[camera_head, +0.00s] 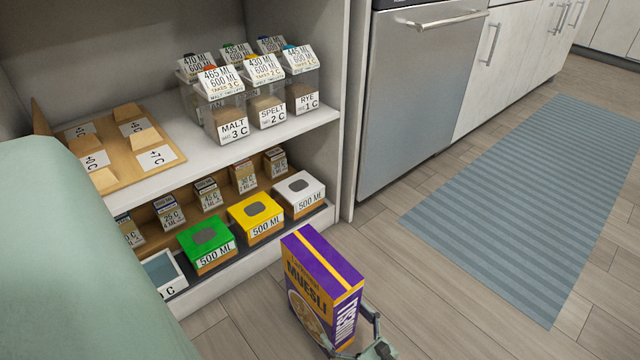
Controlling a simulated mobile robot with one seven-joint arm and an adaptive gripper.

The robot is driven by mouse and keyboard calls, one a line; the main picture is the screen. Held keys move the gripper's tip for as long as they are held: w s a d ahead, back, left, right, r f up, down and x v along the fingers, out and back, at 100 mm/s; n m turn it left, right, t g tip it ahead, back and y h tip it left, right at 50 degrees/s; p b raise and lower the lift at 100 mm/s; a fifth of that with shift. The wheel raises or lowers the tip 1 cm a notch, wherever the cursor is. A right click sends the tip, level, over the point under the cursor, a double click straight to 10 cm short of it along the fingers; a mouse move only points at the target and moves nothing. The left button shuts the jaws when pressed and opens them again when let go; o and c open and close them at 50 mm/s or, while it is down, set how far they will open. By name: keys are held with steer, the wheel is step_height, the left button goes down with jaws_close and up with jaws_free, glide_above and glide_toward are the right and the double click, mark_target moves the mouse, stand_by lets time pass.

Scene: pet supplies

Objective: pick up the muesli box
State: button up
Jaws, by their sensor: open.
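The muesli box (322,282) is purple with a yellow stripe on top and a picture of a bowl on its front. It stands upright at the bottom centre of the view, in front of the shelf unit. My gripper (350,335) is at the lower right of the box, low down, with its fingers close around or beside the box's lower part. The jaws are open.
The shelf unit (282,137) holds labelled bins of malt, spelt and rye above, and green (206,243), yellow (256,216) and white (299,193) boxes below. A pale green rounded shape (75,265) fills the left. A blue striped rug (540,205) and bare floor lie to the right.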

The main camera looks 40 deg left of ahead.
steer(key=a, duration=0.2)
steer(key=a+b, duration=0.1)
steer(key=a, duration=0.2)
steer(key=shift+w+a+f, duration=0.1)
steer(key=shift+w+f, duration=0.05)
steer(key=shift+f, duration=0.05)
steer(key=shift+c, duration=0.6)
steer(key=c, duration=1.4)
steer(key=shift+r, duration=0.1)
steer(key=shift+c, duration=0.5)
steer(key=shift+r, duration=0.15)
